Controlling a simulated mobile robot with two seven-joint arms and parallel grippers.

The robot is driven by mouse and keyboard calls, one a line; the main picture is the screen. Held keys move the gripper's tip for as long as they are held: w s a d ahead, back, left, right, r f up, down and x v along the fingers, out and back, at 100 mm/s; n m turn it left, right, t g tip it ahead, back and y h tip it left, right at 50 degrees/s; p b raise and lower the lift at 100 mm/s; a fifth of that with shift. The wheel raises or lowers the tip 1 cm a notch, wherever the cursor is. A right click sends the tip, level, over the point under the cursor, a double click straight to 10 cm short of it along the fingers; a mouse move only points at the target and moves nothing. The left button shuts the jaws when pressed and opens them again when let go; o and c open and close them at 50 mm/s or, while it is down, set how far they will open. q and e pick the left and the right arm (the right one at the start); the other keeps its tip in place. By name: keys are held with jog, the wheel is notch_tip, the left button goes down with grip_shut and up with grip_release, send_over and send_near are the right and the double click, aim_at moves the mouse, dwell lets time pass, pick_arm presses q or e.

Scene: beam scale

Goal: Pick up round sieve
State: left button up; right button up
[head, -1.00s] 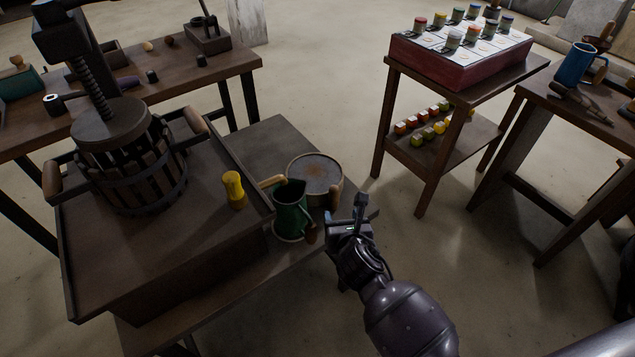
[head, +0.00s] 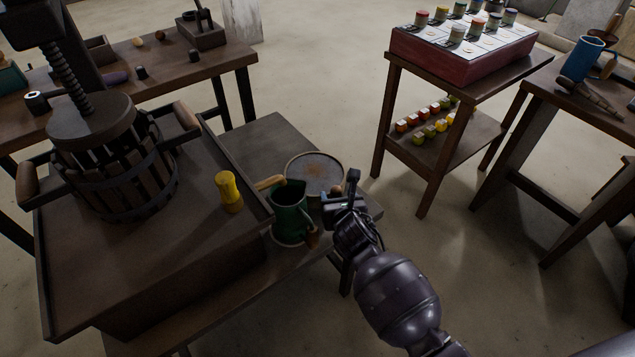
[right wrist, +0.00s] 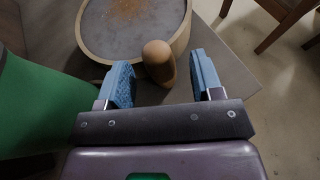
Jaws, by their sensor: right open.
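The round sieve (head: 316,172) lies on the low bench, with a wooden rim and a grey mesh with brownish residue in it. In the right wrist view the sieve (right wrist: 135,22) is at the top, and its rounded wooden handle (right wrist: 158,62) points toward me, between the fingertips. My right gripper (head: 347,198) is at the sieve's near right side. In the right wrist view the gripper (right wrist: 162,82) is open, its blue-padded fingers on either side of the handle, with a gap on the right. My left gripper is not in view.
A green jug (head: 290,212) stands close in front of the sieve, left of my right gripper. A wooden press (head: 115,165) and a yellow object (head: 229,191) stand on the raised tray at left. Open floor lies right of the bench (head: 262,140).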

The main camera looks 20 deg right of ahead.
jog(key=shift+w+f, duration=0.35)
jog(key=shift+f, duration=0.05)
jog(key=shift+w+r, duration=0.2)
jog(key=shift+w, duration=0.05)
grip_shut()
